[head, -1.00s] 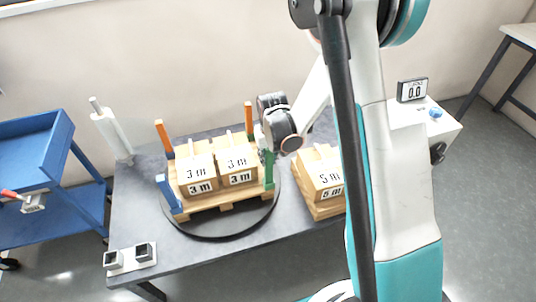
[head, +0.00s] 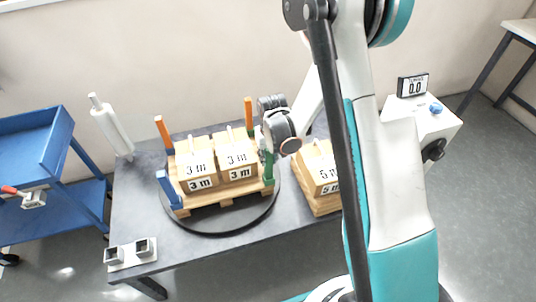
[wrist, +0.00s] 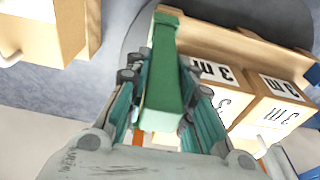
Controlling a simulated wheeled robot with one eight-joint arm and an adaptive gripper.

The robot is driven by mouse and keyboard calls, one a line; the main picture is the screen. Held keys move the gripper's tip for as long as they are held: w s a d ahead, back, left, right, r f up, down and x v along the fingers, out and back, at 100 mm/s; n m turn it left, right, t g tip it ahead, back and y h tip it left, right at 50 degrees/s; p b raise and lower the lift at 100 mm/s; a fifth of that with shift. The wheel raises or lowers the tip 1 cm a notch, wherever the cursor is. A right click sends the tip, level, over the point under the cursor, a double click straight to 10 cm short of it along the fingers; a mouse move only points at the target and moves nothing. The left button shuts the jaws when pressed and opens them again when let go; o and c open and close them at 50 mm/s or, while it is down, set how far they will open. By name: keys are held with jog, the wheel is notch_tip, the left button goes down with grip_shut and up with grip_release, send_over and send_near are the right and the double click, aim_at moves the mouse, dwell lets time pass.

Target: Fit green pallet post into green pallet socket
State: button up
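The green post (wrist: 163,85) stands at the front right corner of the wooden pallet (head: 227,203) in the head view, partly behind my gripper (head: 266,143). In the wrist view, the fingers of my gripper (wrist: 160,100) lie on both sides of the post and appear closed on it. The post's far end reaches the pallet edge. The green socket (head: 268,185) shows as a small green patch at that corner. Whether the post is fully seated in it cannot be told.
The pallet rests on a dark turntable (head: 215,232). Boxes marked 5 m (head: 322,175) stand close on the right.

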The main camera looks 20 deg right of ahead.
jog(key=o, duration=0.5)
jog(key=shift+r, duration=0.15)
jog(key=r, duration=0.4)
jog(key=s+r, duration=0.1)
jog(key=r, duration=0.6)
jog(key=shift+s+r, duration=0.3)
jog(key=shift+s, duration=0.1)
